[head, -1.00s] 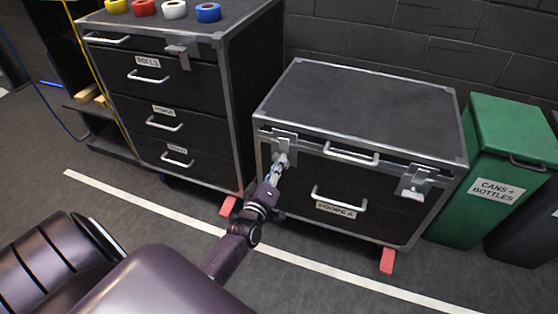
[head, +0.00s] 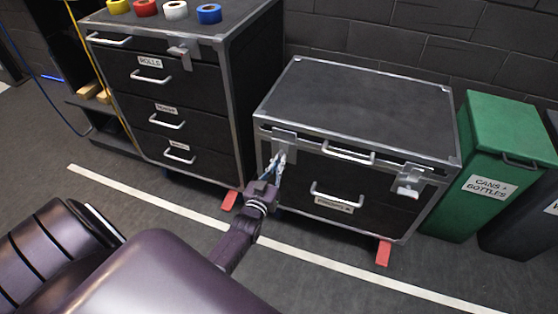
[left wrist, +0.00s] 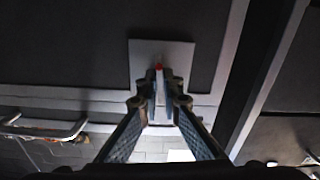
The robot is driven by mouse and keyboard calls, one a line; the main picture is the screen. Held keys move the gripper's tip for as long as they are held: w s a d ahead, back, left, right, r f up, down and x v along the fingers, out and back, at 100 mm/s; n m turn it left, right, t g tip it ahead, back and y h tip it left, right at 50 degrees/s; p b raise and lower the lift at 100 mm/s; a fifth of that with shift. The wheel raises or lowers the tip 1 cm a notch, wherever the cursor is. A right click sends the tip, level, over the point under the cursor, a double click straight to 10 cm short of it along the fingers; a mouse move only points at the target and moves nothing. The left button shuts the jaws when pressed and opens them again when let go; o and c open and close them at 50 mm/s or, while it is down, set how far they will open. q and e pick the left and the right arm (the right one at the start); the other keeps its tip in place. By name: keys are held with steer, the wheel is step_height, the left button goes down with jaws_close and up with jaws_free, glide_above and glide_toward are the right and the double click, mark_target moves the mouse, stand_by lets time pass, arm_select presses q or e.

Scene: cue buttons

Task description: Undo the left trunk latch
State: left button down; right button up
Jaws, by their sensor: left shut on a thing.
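The trunk (head: 365,100) is a low black case with metal edges, its lid down. Its left latch (head: 285,140) is a grey metal plate with a tab on the front, partly hidden by my left gripper (head: 277,164). In the left wrist view the latch plate (left wrist: 178,50) lies just beyond the fingers. My left gripper (left wrist: 160,100) is shut on the narrow latch tab (left wrist: 160,82), which has a red spot at its end. The right latch (head: 411,181) hangs on the front at the right, clear of the gripper. My right gripper is out of view.
A taller drawer case (head: 180,105) with tape rolls on top stands close at the left. A green bin (head: 500,150) stands at the right. Trunk handles (head: 348,152) stick out beside the left latch. The floor in front is clear.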

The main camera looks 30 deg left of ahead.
arm_select(q)
steer(key=shift+r+m, duration=0.1)
steer(key=shift+m, duration=0.6)
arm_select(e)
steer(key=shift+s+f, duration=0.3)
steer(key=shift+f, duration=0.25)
arm_select(q)
steer(key=c, duration=2.1)
jaws_free()
steer(key=shift+w, duration=0.1)
steer(key=v, duration=1.2)
